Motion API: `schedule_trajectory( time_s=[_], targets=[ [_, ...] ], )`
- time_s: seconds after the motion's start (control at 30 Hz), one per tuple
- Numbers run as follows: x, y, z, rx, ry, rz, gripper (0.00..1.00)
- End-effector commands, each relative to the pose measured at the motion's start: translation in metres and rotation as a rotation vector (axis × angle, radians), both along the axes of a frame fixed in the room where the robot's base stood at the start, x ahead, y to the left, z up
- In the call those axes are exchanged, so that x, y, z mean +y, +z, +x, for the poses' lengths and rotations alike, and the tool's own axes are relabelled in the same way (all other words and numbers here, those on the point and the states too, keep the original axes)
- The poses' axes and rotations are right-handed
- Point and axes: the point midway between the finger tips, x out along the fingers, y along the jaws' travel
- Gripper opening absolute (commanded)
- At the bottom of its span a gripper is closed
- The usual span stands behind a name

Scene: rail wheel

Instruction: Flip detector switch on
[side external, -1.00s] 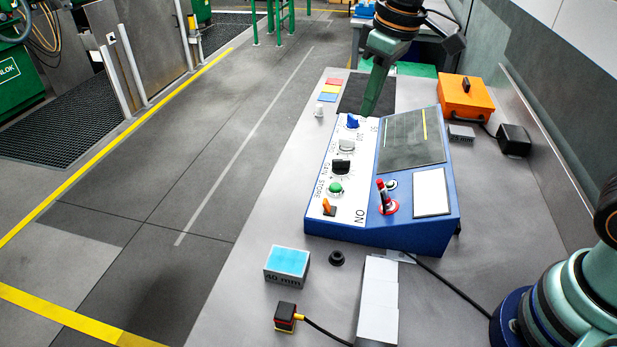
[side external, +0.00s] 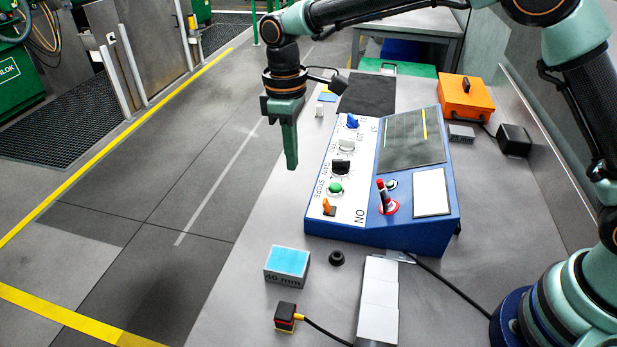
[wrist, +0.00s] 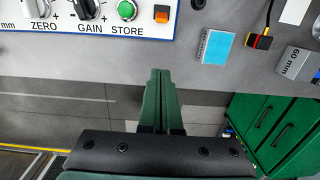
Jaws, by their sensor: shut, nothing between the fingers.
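The blue detector box (side external: 345,237) stands on the grey bench with a white sloped control panel facing left. The orange switch (side external: 327,206) sits at the near end of the panel, beside the word ON and next to the green STORE button (side external: 335,188). In the wrist view the orange switch (wrist: 161,14) is at the top, right of the green button (wrist: 127,10). My gripper (side external: 291,166) is shut and empty, pointing down in the air to the left of the panel. In the wrist view my gripper (wrist: 158,75) shows closed fingers below the switch, apart from it.
The panel also has a black GAIN knob (side external: 341,167) and a blue knob (side external: 352,122). A red-handled lever (side external: 385,197) stands on the box. A blue-topped 40 mm block (side external: 287,262) and a small black-and-red sensor (side external: 285,317) with a cable lie nearer. An orange case (side external: 466,98) is behind.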

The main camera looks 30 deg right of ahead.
Motion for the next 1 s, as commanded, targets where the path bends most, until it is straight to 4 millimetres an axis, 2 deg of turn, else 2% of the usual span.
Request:
schedule_trajectory(
  time_s=[0.23, 0.37, 0.9, 1.0],
  targets=[
    [0.000, -0.001, 0.000, 0.000, -0.001, 0.000, 0.00],
    [-0.001, -0.009, 0.000, 0.000, -0.001, 0.000, 0.00],
    [-0.004, -0.101, -0.004, 0.003, -0.002, -0.002, 0.00],
    [-0.011, -0.095, -0.010, -0.003, -0.003, 0.001, 0.00]
  ],
)
